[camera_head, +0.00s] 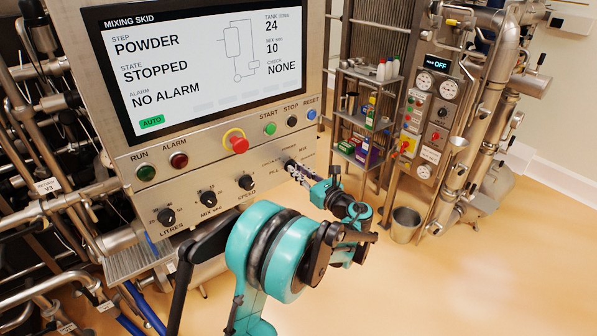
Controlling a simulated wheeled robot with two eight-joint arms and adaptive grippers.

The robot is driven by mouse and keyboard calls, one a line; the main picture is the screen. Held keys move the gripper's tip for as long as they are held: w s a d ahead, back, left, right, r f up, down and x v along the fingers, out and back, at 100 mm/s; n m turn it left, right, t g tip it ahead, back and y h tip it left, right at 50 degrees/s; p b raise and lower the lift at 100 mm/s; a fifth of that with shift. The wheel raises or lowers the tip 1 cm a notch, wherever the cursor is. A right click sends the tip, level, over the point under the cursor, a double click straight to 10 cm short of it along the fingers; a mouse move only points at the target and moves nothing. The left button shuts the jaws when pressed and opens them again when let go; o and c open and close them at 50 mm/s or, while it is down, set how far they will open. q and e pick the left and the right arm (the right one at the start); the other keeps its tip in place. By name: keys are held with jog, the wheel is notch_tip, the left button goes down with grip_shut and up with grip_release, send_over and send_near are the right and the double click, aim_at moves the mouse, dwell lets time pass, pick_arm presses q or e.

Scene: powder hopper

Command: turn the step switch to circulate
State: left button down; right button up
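The step switch (290,165) is at the lower right of the control panel, with small labels around it, among them FILL and MIX. Its pointer direction is hard to make out behind my gripper. My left gripper (297,171) reaches in from the lower right with its fingertips at the switch. They look to be at or touching the knob, but whether they are closed on it is too small to tell. The screen (200,60) reads STEP POWDER, STATE STOPPED, NO ALARM, AUTO. My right gripper does not show.
On the panel are a red emergency stop (237,143) with a yellow ring, the START button (270,129) and the SPEED knob (246,182). Pipes crowd the left. A bucket (405,224) and a shelf (365,110) stand right. The floor at right is clear.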

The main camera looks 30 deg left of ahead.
pick_arm(q)
jog(key=shift+n, duration=0.3)
jog(key=shift+s+n+b, duration=0.15)
jog(key=shift+n+b, duration=1.35)
jog(key=shift+n, duration=2.5)
jog(key=c, duration=1.5)
grip_release()
jog(key=shift+a, duration=0.1)
jog(key=shift+c, duration=0.2)
